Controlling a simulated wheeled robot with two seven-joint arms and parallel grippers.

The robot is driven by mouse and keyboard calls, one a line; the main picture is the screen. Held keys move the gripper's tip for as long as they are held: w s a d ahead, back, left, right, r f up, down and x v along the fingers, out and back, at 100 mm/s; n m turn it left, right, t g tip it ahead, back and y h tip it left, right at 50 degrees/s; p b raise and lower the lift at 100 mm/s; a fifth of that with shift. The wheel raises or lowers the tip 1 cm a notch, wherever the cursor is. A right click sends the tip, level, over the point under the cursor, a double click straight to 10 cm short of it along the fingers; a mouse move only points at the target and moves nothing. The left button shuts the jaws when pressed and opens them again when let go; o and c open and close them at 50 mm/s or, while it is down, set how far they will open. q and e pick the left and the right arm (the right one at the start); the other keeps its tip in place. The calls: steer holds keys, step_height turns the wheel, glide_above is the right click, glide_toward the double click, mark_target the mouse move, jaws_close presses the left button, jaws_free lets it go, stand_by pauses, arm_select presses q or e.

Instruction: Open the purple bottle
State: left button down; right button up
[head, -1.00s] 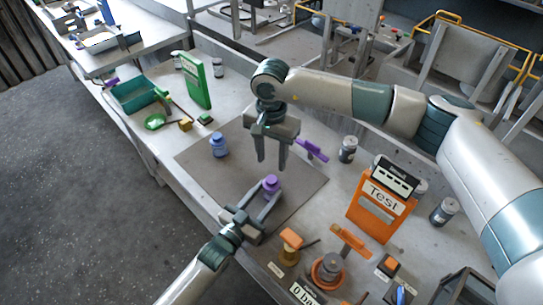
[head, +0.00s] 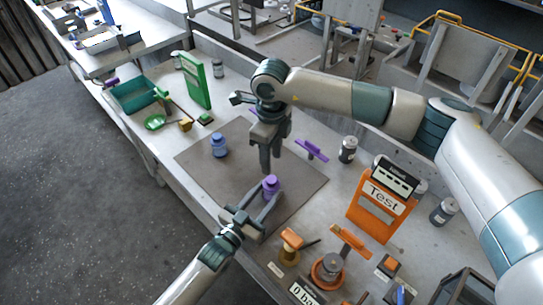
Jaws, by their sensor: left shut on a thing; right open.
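The purple bottle (head: 270,189) stands upright on the grey mat (head: 211,182), with its purple cap (head: 271,181) on top. My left gripper (head: 266,199) comes from the lower left and is shut on the purple bottle, one finger on each side. My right gripper (head: 268,160) points down just above and behind the bottle. It is open with nothing in it, and its fingers are seen nearly edge-on. A gap to the cap cannot be clearly judged.
A blue bottle (head: 219,146) stands on the mat to the left. A purple tool (head: 312,150) lies at the mat's back right edge. An orange Test stand (head: 374,211) and dark jars are on the right. A green stand (head: 195,80) and teal bin (head: 134,97) are at the left.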

mark_target(271, 179)
steer(key=m, duration=0.7)
steer(key=shift+m, duration=0.3)
steer(key=m, duration=1.1)
steer(key=shift+m, duration=0.4)
steer(key=m, duration=0.7)
steer(key=shift+f, duration=0.15)
steer(key=shift+f, duration=3.9)
